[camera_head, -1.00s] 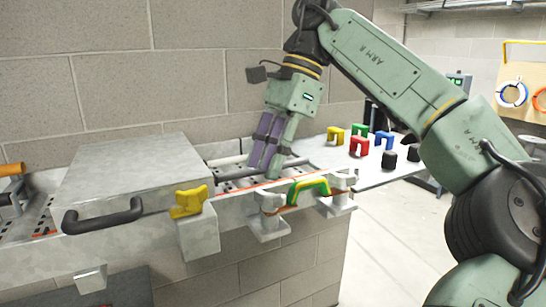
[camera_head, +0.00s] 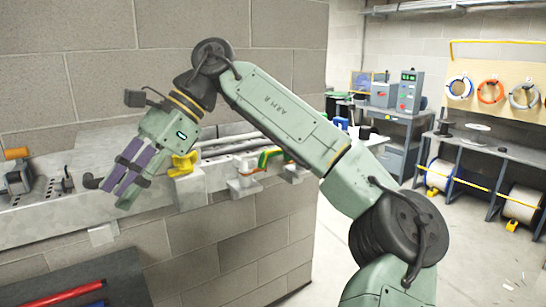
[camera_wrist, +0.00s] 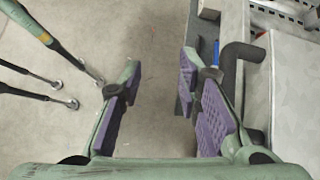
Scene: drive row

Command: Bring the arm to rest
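My gripper (camera_head: 122,187) hangs in front of the left part of the bench, tilted down and to the left. In the wrist view its purple-padded fingers (camera_wrist: 160,88) stand wide apart with only bare floor between them. It is open and holds nothing. A dark curved handle (camera_wrist: 236,72) of the grey metal cover (camera_wrist: 298,85) lies just right of the right finger; I cannot tell whether they touch. In the head view my gripper and forearm hide much of this cover.
A yellow latch (camera_head: 184,163) sits right of my gripper, and a green and orange handle (camera_head: 271,154) farther right on the bench front. A red cylinder (camera_head: 75,292) lies low at left. A workbench (camera_head: 480,145) stands at the far right. The floor (camera_head: 335,235) between is clear.

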